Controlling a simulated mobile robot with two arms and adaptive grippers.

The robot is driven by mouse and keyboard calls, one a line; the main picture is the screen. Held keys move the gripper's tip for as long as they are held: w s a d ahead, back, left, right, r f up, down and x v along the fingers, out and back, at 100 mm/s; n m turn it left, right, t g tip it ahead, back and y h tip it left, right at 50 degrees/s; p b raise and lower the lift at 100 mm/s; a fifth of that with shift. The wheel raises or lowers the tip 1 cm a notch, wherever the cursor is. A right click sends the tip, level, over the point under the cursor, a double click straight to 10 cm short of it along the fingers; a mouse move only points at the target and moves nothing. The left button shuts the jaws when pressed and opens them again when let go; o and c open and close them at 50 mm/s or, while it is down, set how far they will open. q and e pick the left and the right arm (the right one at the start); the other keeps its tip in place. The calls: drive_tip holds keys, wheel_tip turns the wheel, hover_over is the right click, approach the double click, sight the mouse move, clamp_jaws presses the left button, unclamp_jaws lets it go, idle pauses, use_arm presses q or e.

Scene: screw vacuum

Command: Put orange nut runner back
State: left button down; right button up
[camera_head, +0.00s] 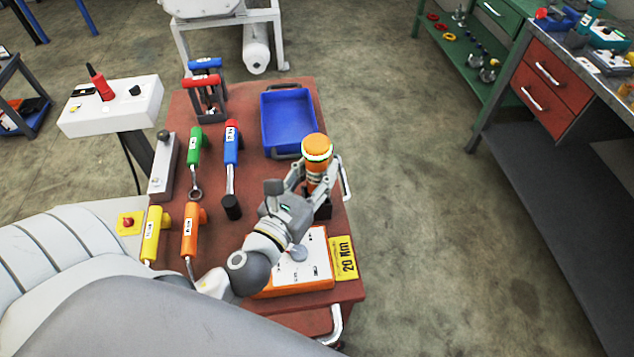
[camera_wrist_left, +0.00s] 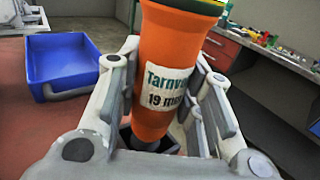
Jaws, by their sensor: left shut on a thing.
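The orange nut runner (camera_head: 317,150) stands roughly upright at the right edge of the red-brown cart, its rounded top above my gripper. My left gripper (camera_head: 316,180) is shut around its body, with a finger on each side. In the left wrist view the orange nut runner (camera_wrist_left: 160,60) fills the middle, with a white label reading "19 mm" in part. Its lower end goes down by a dark square holder (camera_wrist_left: 150,140); whether it is fully seated is hidden by the gripper. My right gripper is not in view.
A blue tray (camera_head: 288,122) lies just behind the nut runner. A white and orange box (camera_head: 300,262) with a yellow "20 Nm" sign (camera_head: 344,257) is in front. Green (camera_head: 194,147), blue (camera_head: 232,150), yellow (camera_head: 153,235) and orange (camera_head: 190,228) handled tools lie to the left.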

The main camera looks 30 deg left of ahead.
sight(312, 190)
use_arm(q)
wheel_tip(312, 190, down, 3)
drive_tip(key=shift+r+b, duration=0.2)
drive_tip(key=shift+b, duration=0.35)
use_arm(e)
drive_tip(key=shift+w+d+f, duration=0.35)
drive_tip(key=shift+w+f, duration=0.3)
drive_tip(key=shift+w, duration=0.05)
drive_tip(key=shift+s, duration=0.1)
use_arm(q)
drive_tip(key=shift+f, duration=0.3)
drive_tip(key=shift+s+f+b, duration=0.1)
drive_tip(key=shift+f+b, duration=0.25)
drive_tip(key=shift+b, duration=0.05)
drive_tip(key=c, duration=1)
unclamp_jaws()
drive_tip(key=shift+f, duration=0.1)
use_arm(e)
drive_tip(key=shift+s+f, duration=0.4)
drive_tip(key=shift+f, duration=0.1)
